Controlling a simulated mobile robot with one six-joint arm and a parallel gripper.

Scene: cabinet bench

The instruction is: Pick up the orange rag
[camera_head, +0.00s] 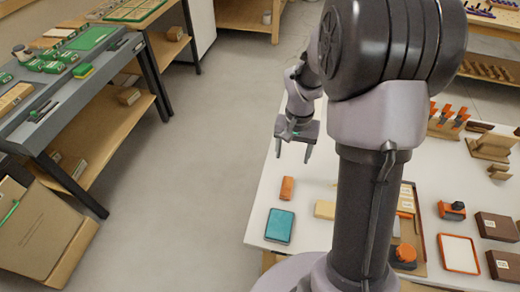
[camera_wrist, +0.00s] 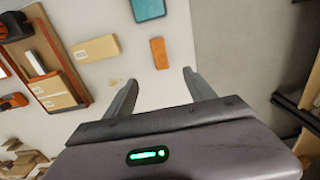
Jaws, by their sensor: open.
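A small orange rectangular piece, which looks like the orange rag (camera_head: 287,188), lies flat on the white table (camera_head: 262,205) near its left edge. It also shows in the wrist view (camera_wrist: 159,53), ahead of and between the two fingers. My gripper (camera_head: 293,154) is above the table, behind the rag in the head view. Its two fingers are spread apart with nothing between them, and they do not touch the rag. In the wrist view my gripper (camera_wrist: 158,92) is likewise open and empty.
A teal box (camera_head: 279,226) lies in front of the rag, and a tan block (camera_head: 325,209) lies to its right. A brown tray (camera_wrist: 62,60) holds boxes. The table's left edge is close to the rag. A grey workbench (camera_head: 75,92) stands across the open floor.

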